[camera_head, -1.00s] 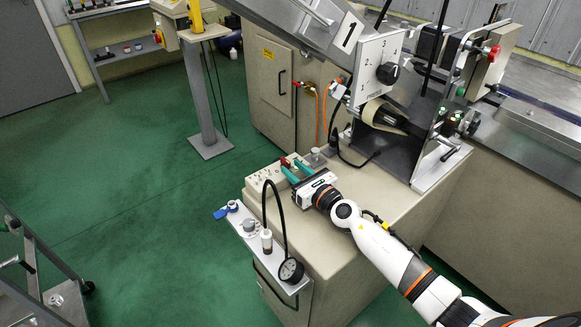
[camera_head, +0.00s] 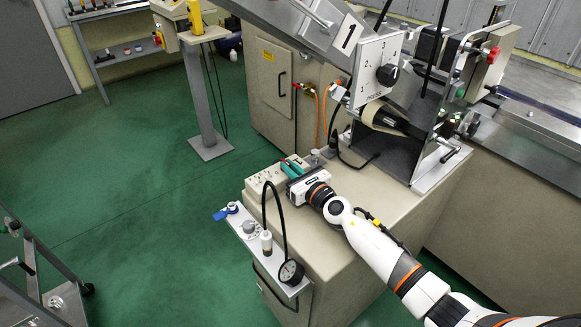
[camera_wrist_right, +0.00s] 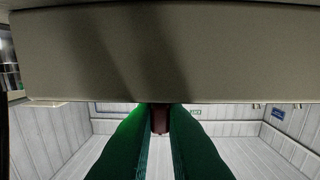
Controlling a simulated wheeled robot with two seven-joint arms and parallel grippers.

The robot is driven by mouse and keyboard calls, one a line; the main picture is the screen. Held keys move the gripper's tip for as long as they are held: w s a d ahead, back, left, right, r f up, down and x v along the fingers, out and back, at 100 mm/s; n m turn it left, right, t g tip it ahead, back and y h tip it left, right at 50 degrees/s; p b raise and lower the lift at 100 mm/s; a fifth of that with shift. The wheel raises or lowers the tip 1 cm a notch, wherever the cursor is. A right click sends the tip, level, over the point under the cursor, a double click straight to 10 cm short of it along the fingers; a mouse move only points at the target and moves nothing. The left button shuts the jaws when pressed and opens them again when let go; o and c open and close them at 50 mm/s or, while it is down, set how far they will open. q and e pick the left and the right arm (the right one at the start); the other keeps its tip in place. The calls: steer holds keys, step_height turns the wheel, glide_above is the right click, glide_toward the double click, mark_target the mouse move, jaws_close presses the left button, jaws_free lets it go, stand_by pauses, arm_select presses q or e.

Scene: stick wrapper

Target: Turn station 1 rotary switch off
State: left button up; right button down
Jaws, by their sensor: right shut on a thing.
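A low beige control box (camera_head: 264,178) with small buttons sits on the beige cabinet in the head view. My right gripper (camera_head: 290,165), with green fingers, reaches its far right end. In the right wrist view the green fingers (camera_wrist_right: 160,135) are shut on a small dark red switch handle (camera_wrist_right: 161,118) under the beige box face. The gripper hides this handle in the head view. A black round knob (camera_head: 388,74) is on the white numbered panel (camera_head: 372,60) beside the "1" sign, apart from my gripper. Which of these is the station 1 rotary switch is not labelled legibly. My left gripper is not in view.
A side shelf (camera_head: 250,240) with a gauge (camera_head: 291,271), a bent black hose and small knobs juts from the cabinet. The cabinet top (camera_head: 340,235) is clear beside my arm. A machine with black rollers (camera_head: 390,118) stands behind. The green floor at left is open.

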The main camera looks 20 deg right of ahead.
steer(key=shift+a+r+m+t+h+p, duration=0.2)
steer(key=shift+m+h+p, duration=0.35)
steer(key=shift+h+p, duration=0.45)
steer(key=shift+a+r+m+t+h+p, duration=0.15)
steer(key=shift+m+h+p, duration=0.5)
steer(key=shift+p, duration=0.5)
steer(key=shift+h+p, duration=0.35)
steer(key=shift+h, duration=0.2)
steer(key=shift+a+f+m+h+p, duration=0.15)
steer(key=shift+m+h+p, duration=0.25)
steer(key=shift+m+h, duration=0.5)
steer(key=shift+f+m+h, duration=0.1)
steer(key=shift+m+h, duration=0.6)
steer(key=shift+h, duration=0.6)
steer(key=shift+a, duration=0.1)
steer(key=c, duration=1.5)
jaws_free()
steer(key=shift+s+f, duration=0.1)
